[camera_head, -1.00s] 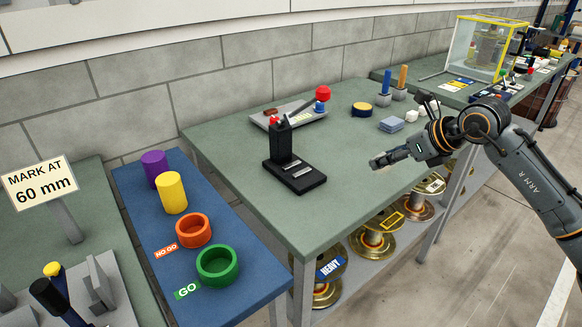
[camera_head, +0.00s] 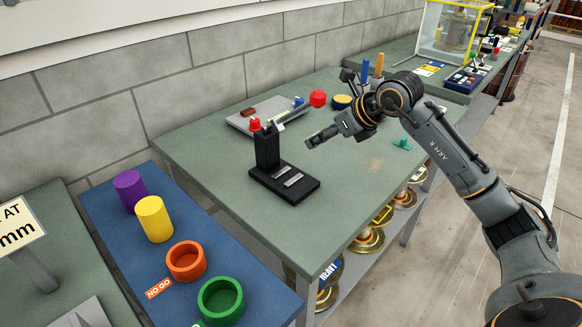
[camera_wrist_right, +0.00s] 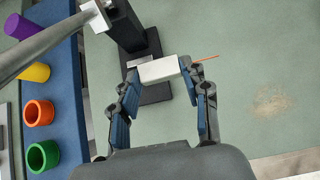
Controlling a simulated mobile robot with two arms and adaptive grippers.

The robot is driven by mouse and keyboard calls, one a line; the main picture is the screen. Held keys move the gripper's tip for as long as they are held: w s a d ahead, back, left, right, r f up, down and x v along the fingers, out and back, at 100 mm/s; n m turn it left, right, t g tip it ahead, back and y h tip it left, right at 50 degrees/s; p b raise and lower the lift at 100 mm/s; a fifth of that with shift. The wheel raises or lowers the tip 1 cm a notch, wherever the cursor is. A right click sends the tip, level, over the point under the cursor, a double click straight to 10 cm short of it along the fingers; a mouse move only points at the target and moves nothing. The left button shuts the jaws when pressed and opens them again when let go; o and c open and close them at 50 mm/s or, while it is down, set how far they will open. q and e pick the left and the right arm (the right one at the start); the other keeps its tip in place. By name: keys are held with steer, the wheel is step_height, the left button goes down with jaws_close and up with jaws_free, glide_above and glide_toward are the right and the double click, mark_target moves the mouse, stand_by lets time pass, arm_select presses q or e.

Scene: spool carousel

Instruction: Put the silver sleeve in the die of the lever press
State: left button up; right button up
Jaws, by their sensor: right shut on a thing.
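My right gripper (camera_head: 312,141) is just right of the black upright stand (camera_head: 268,150), which looks to be the lever press, and above the table. In the right wrist view the gripper (camera_wrist_right: 160,76) is shut on a silver-white sleeve (camera_wrist_right: 158,70), held crosswise between its fingertips. The sleeve appears over the press's black base (camera_wrist_right: 152,94), near its column (camera_wrist_right: 124,24); its height above the base is hard to tell. In the head view the base (camera_head: 306,191) carries two silver strips; I cannot tell which part is the die. My left gripper is not in view.
A teal piece (camera_head: 402,144) lies to the right. A blue bench (camera_head: 215,245) with purple, yellow, orange and green pieces is at the left. The table front is clear.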

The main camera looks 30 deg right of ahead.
steer(key=a+f, duration=0.1)
steer(key=w+a+f, duration=0.1)
steer(key=a+f, duration=0.1)
steer(key=w+a+f+p, duration=0.1)
steer(key=a+f, duration=0.1)
steer(key=shift+a, duration=0.2)
steer(key=shift+w+a+f, duration=0.1)
steer(key=shift+a+f, duration=0.2)
steer(key=shift+f, duration=0.2)
steer(key=shift+a+f, duration=0.25)
steer(key=shift+f, duration=0.05)
step_height(320, 180, down, 3)
steer(key=shift+a+f+p, duration=0.1)
steer(key=shift+p, duration=0.7)
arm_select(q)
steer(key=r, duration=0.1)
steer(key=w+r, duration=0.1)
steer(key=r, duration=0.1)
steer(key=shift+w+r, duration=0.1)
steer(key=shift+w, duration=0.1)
arm_select(e)
steer(key=shift+w, duration=0.1)
steer(key=shift+f, duration=0.1)
steer(key=shift+f+b, duration=0.15)
steer(key=shift+b, duration=0.15)
steer(key=o, duration=1)
